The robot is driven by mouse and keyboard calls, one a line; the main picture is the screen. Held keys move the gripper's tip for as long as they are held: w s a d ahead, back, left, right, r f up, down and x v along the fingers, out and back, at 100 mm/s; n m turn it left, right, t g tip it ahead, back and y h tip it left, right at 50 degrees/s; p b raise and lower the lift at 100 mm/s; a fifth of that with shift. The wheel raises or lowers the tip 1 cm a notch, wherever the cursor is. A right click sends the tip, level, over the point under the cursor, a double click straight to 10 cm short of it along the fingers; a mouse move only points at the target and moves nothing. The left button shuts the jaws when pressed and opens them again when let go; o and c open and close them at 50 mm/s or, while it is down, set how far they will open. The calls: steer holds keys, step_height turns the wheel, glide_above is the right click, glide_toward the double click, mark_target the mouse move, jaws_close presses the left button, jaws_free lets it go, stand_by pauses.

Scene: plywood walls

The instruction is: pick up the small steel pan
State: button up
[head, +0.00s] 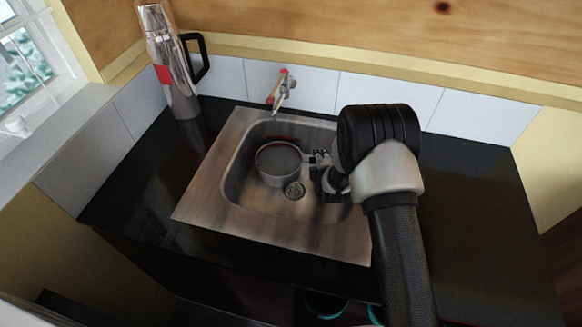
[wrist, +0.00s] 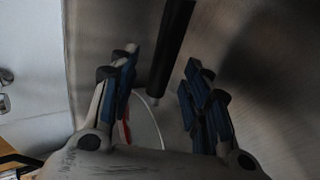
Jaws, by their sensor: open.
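The small steel pan (head: 278,164) sits in the steel sink (head: 215,180), toward its back left. It is round and grey with a pale rim. My gripper (head: 317,172) is low in the sink, just right of the pan, partly hidden behind my wrist. In the wrist view my gripper (wrist: 162,58) is open, its blue-padded fingers apart. A dark bar, which looks like the pan's handle (wrist: 174,45), shows between the fingers; I cannot tell if they touch it. A curved pale rim, likely the pan's, shows below it, partly hidden by my gripper.
A drain (head: 294,190) lies in the sink floor in front of the pan. A tap (head: 281,90) is on the tiled wall behind. A tall jug (head: 172,65) with a black handle stands at the back left. The black counter (head: 465,220) is clear on the right.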

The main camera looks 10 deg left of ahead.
steer(key=x, duration=0.3)
steer(key=shift+f+b, duration=0.1)
steer(key=shift+b, duration=0.25)
steer(key=shift+c, duration=0.3)
jaws_close()
stand_by(0.5)
steer(key=shift+w+r, duration=0.15)
steer(key=shift+r, duration=0.1)
